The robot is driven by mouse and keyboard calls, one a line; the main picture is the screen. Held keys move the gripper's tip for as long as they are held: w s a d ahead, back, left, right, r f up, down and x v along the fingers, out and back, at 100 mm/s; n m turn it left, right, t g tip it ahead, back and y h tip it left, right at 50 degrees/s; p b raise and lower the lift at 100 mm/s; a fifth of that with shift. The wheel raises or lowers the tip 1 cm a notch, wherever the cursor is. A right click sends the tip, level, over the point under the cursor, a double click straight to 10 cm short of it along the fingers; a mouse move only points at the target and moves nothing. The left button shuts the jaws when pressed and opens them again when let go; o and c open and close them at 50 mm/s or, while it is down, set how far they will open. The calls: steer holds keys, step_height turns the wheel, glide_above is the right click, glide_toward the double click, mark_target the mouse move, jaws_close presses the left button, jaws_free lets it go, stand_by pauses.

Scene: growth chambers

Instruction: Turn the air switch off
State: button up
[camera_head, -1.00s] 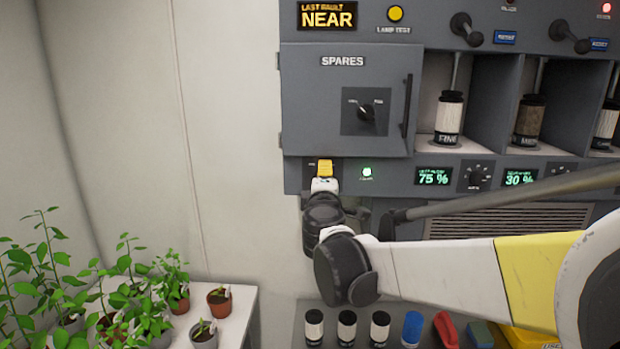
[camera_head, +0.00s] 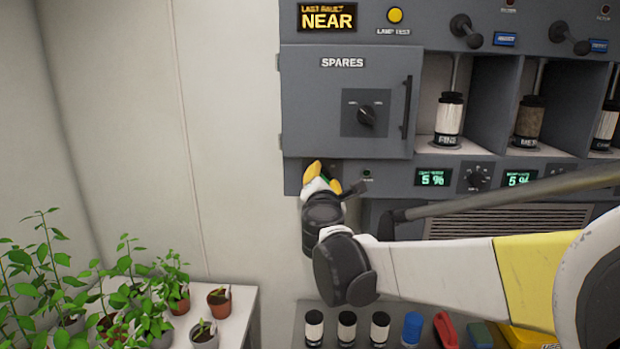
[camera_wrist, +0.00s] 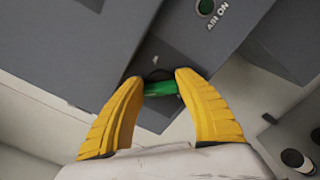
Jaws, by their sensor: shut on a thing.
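The air switch is a green handle (camera_wrist: 160,88) on a dark plate, low on the left of the grey panel. In the wrist view the handle lies across the gap between the two yellow fingers of my gripper (camera_wrist: 162,90), which is shut on it. In the head view my gripper (camera_head: 321,178) is tilted at the panel's lower left and hides most of the switch. The AIR ON lamp (camera_head: 367,173) to its right is dark. It also shows in the wrist view (camera_wrist: 205,7), where its label is readable.
The SPARES door (camera_head: 345,100) with a rotary knob is just above. Two displays right of the lamp read 5 %. A grey bar (camera_head: 500,195) crosses in front of the panel.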

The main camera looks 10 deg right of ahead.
steer(key=shift+n, duration=0.3)
steer(key=o, duration=1.2)
steer(key=v, duration=0.8)
